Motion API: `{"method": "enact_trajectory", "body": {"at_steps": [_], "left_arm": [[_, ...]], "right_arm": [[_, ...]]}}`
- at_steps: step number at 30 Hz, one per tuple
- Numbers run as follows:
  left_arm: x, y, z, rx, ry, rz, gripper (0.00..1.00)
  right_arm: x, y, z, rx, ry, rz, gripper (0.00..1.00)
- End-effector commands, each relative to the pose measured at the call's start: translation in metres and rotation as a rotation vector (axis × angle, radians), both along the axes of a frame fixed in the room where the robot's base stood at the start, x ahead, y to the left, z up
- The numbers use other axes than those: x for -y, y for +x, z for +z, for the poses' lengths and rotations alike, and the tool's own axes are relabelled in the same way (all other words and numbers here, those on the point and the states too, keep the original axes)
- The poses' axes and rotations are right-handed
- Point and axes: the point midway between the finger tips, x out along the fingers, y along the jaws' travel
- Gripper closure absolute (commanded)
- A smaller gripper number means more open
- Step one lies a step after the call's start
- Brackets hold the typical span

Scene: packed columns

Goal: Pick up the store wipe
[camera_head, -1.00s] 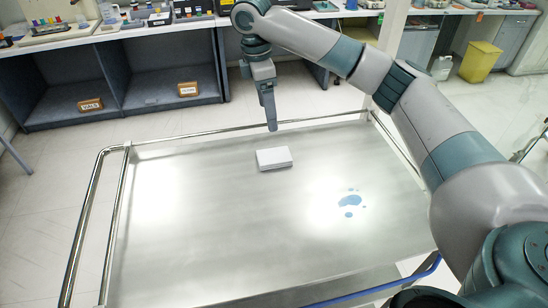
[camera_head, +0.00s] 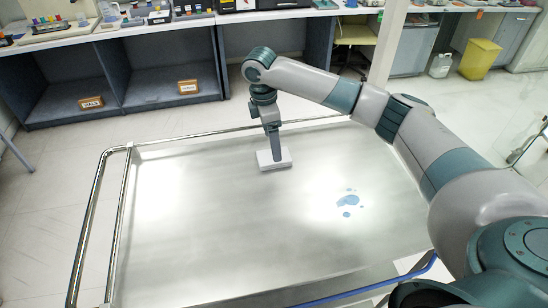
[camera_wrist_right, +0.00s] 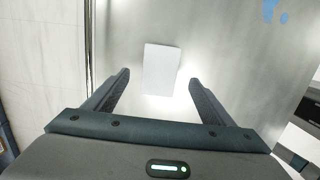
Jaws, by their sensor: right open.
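The store wipe is a white flat block (camera_head: 265,161) lying on the steel cart top (camera_head: 220,220), near its back edge. It also shows in the right wrist view (camera_wrist_right: 161,68), ahead of and between the two fingers. My right gripper (camera_head: 276,158) is open and comes down over the wipe, with a finger hiding part of it in the head view. In the wrist view the gripper (camera_wrist_right: 158,85) has clear space on both sides of the wipe, and neither finger appears to touch it. My left gripper is not in view.
Blue spilled spots (camera_head: 348,200) lie on the cart top right of the wipe. A metal rail (camera_head: 230,131) runs along the cart's back edge, close behind the gripper. Most of the cart top is bare. Lab benches (camera_head: 120,70) stand beyond.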

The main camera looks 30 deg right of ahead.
Motion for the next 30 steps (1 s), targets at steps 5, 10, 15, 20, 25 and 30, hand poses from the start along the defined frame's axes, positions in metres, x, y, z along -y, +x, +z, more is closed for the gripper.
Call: {"method": "enact_trajectory", "body": {"at_steps": [5,10,15,20,25,30], "left_arm": [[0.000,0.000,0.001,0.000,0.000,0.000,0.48],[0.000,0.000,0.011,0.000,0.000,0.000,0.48],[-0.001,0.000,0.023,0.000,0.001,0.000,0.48],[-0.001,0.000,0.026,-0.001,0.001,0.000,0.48],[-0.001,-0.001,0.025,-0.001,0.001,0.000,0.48],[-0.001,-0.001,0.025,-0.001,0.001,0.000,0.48]], "right_arm": [[0.000,0.000,-0.001,-0.001,-0.001,0.000,0.23],[0.000,-0.001,-0.012,-0.004,-0.001,0.001,0.23],[0.002,-0.001,-0.034,-0.004,-0.001,0.001,0.23],[0.003,-0.001,-0.049,-0.002,0.000,0.000,0.23],[0.004,-0.001,-0.052,0.000,-0.001,0.001,0.23],[0.003,-0.001,-0.052,0.000,-0.001,0.001,0.23]]}}
